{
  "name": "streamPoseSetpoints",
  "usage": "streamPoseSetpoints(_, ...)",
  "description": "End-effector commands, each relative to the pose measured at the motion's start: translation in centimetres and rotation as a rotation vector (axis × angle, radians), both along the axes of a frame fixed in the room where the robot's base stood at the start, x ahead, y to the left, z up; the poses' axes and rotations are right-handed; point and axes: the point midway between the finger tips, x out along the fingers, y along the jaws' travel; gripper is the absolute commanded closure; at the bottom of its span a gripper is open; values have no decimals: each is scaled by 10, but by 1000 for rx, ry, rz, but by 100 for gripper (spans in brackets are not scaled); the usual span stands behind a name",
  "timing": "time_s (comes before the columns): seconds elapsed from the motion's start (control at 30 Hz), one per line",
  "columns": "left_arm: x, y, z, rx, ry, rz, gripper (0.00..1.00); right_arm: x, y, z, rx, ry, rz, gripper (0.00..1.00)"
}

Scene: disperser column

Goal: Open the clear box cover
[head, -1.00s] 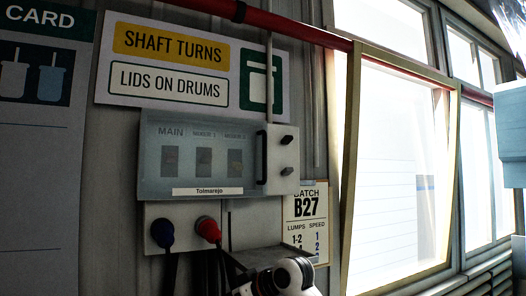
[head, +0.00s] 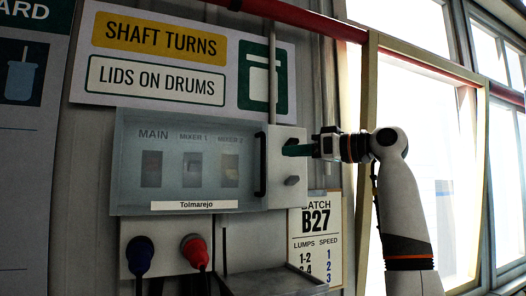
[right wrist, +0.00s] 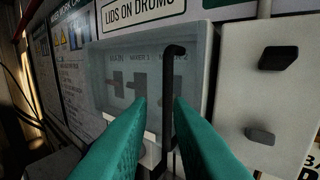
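The clear box cover (head: 222,125) lies shut over the switch box, with switches marked MAIN, MIXER 1 and MIXER 2 behind it. Its black upright handle (head: 260,165) is at the cover's right edge. My right gripper (head: 287,150) has teal fingers pointing left, just right of the handle in the head view. In the right wrist view the gripper (right wrist: 160,100) is open, and the handle (right wrist: 171,85) shows in the gap, close to the right finger. I cannot tell whether they touch. My left gripper is not in view.
A blue plug (head: 139,250) and a red plug (head: 194,247) sit below the box. A metal shelf (head: 275,282) and a batch card (head: 316,225) are at lower right.

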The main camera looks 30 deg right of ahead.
Motion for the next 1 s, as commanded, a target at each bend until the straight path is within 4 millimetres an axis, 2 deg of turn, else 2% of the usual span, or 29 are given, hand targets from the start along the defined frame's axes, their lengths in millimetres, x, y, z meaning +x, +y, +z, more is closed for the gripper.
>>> streamPoseSetpoints(0.03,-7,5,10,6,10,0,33,11,6,3,0,6,2,81)
streamPoseSetpoints(0.17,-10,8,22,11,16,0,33,34,20,4,0,4,2,81)
streamPoseSetpoints(0.27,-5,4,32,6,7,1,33,50,29,3,0,6,1,81)
streamPoseSetpoints(0.43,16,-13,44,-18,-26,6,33,71,41,2,0,4,0,81)
streamPoseSetpoints(0.57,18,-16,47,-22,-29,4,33,78,46,1,1,3,0,81)
streamPoseSetpoints(0.87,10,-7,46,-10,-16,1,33,81,47,-1,0,2,-1,81)
streamPoseSetpoints(1.0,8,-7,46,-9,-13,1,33,80,47,-1,0,1,-1,100)
